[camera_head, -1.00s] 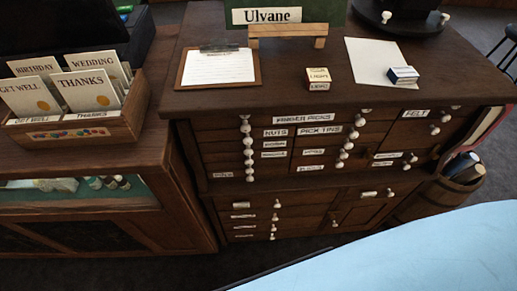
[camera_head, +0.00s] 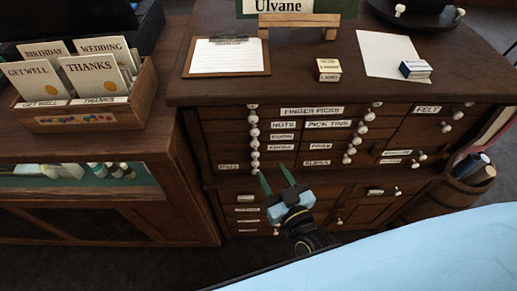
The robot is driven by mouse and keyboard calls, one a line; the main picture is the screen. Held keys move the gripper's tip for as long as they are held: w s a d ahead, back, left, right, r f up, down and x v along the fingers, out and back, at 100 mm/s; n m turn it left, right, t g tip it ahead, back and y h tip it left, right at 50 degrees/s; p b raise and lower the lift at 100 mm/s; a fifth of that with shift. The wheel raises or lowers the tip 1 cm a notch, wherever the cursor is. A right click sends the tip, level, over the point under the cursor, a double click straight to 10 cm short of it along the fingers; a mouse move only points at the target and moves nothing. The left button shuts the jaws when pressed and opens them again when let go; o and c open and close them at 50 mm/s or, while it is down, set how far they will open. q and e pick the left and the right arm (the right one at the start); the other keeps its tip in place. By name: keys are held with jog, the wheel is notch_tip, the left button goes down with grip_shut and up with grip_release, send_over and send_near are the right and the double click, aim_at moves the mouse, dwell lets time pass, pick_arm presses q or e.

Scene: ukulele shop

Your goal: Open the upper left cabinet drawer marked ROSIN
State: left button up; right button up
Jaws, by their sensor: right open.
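The dark wooden cabinet (camera_head: 222,130) has several small labelled drawers with round pale knobs (camera_head: 254,132). All its drawers look shut. Readable labels include FINGER PICKS (camera_head: 312,111), NUTS (camera_head: 283,125) and PICK TINS (camera_head: 328,124). Smaller labels (camera_head: 282,137) below NUTS are too blurred to read surely, so I cannot tell which one says ROSIN. My right gripper (camera_head: 275,179) is open and empty in front of the cabinet, its fingers pointing up below the left column of knobs. It hides part of the lower drawers. My left gripper is not in view.
A clipboard (camera_head: 228,58), two small boxes (camera_head: 328,69) (camera_head: 415,69), white paper (camera_head: 378,50) and the Ulvane sign stand (camera_head: 298,20) are on the cabinet top. A card box (camera_head: 82,120) stands on the glass-fronted counter at left. A barrel (camera_head: 462,185) stands at right.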

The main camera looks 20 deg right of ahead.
aim_at(256, 145)
jog(key=w, duration=0.6)
jog(key=w+a, duration=0.1)
jog(key=w, duration=0.2)
jog(key=shift+w+b, duration=0.1)
jog(key=shift+b, duration=0.25)
grip_shut()
